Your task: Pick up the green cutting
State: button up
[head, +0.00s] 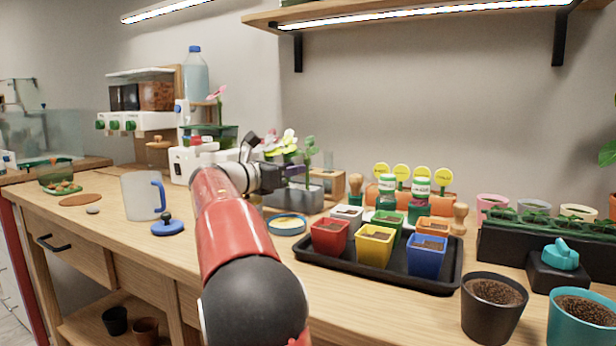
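A green cutting (309,150) with several leaves on an upright stem shows just right of my gripper, above a grey metal planter (293,195). My gripper (303,170) is at the end of my red arm and points right, over the planter. Its fingertips overlap the lower stem of the cutting in the head view. I cannot tell whether the fingers touch or grip the stem, or whether they are open or shut. My arm and gripper hide part of the planter and the stem.
White and yellow flowers (283,145) stand behind my gripper. A black tray (310,252) of coloured pots is at the right. A blue-rimmed dish (287,223) lies in front of the planter.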

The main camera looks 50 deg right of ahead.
aim_at(308, 166)
jog(key=d, duration=0.4)
jog(key=shift+s+d+f, duration=0.15)
jog(key=shift+s+f, duration=0.15)
jog(key=shift+f, duration=0.1)
jog(key=shift+d, duration=0.55)
grip_shut()
